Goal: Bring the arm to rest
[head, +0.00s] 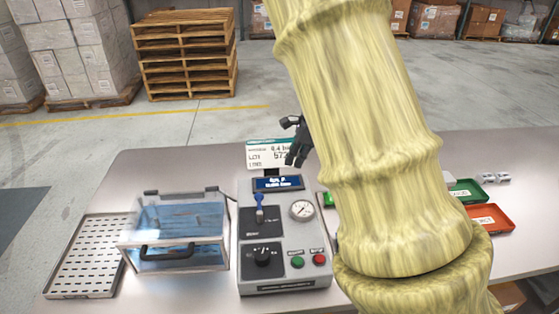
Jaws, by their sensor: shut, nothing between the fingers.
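My arm crosses the head view from the top centre to the lower right, large and close to the camera. My gripper (298,152) shows as a small dark shape at the left edge of the arm, in front of the white label card. It is shut and holds nothing. Part of it is hidden behind the arm. It appears above the back of the grey control box (285,258), and I cannot tell its exact height.
On the table (150,168) stand a perforated tray (72,290), a clear lidded box (172,222) with a black handle, a green tray (470,186), an orange tray (488,232) and small metal parts (496,178). My arm hides the table's middle right. Pallets (185,55) stand behind.

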